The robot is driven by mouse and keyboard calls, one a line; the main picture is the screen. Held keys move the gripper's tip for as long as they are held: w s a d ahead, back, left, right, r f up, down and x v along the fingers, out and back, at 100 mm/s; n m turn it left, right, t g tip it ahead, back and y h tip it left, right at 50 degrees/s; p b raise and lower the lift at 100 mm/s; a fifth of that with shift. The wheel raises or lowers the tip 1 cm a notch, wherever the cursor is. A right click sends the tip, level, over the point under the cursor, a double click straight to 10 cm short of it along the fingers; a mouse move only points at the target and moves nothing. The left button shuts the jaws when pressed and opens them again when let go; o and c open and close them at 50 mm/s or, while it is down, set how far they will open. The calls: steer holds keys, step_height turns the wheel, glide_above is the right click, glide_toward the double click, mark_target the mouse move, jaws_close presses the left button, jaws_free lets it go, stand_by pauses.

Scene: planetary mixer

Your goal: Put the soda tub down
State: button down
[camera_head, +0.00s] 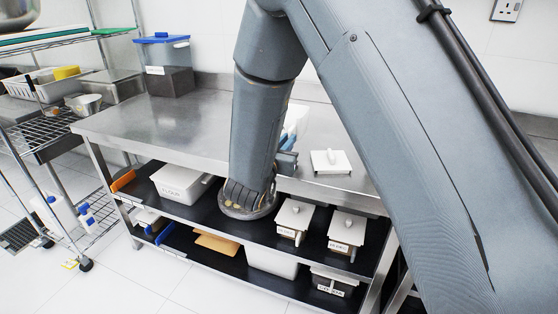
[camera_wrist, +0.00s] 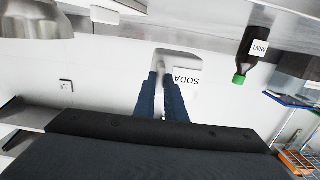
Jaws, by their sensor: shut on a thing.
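The soda tub (camera_wrist: 186,76) is a pale container with a white SODA label, which reads upside down in the wrist view. My gripper (camera_wrist: 162,88) has two dark blue fingers, shut on the tub's near side. In the head view my arm hides most of the gripper and tub. Only bluish finger parts and a bit of white show past the arm, over the steel counter (camera_head: 130,122). I cannot tell whether the tub touches the counter.
A white lid-like square with a grey knob (camera_head: 330,162) lies on the counter right of my arm. A dark MINT bottle (camera_wrist: 253,52) with a green cap shows in the wrist view. A blue-lidded container (camera_head: 165,66) stands at the back left; the counter's left is clear.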

steer(key=shift+f+p, duration=0.65)
steer(key=shift+f, duration=3.25)
steer(key=c, duration=1.8)
jaws_free()
steer(key=shift+s, duration=0.1)
